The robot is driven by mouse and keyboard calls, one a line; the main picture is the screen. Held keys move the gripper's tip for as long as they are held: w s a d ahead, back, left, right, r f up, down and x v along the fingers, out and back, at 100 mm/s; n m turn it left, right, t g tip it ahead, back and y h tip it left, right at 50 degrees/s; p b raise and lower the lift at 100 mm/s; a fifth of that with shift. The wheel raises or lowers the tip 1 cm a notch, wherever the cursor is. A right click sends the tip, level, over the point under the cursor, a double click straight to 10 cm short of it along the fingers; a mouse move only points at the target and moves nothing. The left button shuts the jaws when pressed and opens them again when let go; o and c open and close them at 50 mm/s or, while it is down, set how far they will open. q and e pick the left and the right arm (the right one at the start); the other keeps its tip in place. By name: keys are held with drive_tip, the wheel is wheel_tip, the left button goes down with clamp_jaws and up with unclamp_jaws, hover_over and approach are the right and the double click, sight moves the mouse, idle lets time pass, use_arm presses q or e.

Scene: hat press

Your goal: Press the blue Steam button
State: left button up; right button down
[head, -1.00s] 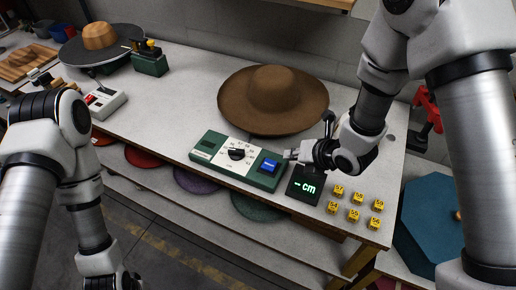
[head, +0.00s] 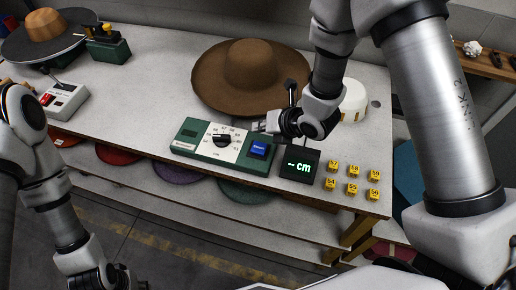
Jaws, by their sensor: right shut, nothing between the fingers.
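The blue Steam button (head: 259,149) sits at the right end of a green control box (head: 183,148) with a white dial panel. The box lies near the front edge of the table. My right gripper (head: 257,127) is shut and empty. It is just behind the blue button in the picture, with its fingertips pointing left. I cannot tell whether it touches the box. The button's face is in plain view. My left arm comes in at the left, and its gripper (head: 108,280) is low at the bottom edge, largely cut off.
A brown hat (head: 250,75) lies behind the box. A black display (head: 299,165) reading "-- cm" stands right of the box, beside several yellow number cubes (head: 352,171). A white box with a red switch (head: 66,103) is at left. The table between is clear.

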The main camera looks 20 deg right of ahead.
sight(261, 148)
drive_tip(key=f+b, duration=0.1)
drive_tip(key=f, duration=0.1)
drive_tip(key=f+b, duration=0.1)
drive_tip(key=f, duration=0.1)
drive_tip(key=shift+s+d+f+b, duration=0.2)
drive_tip(key=shift+f+b, duration=0.1)
drive_tip(key=shift+b, duration=0.1)
drive_tip(key=shift+w+a+f+b, duration=0.2)
drive_tip(key=shift+f+b, duration=0.25)
drive_tip(key=shift+f, duration=0.1)
drive_tip(key=shift+r, duration=0.1)
drive_tip(key=shift+s+d+r, duration=0.1)
drive_tip(key=shift+s, duration=0.05)
drive_tip(key=shift+f+b, duration=0.5)
drive_tip(key=shift+b, duration=0.05)
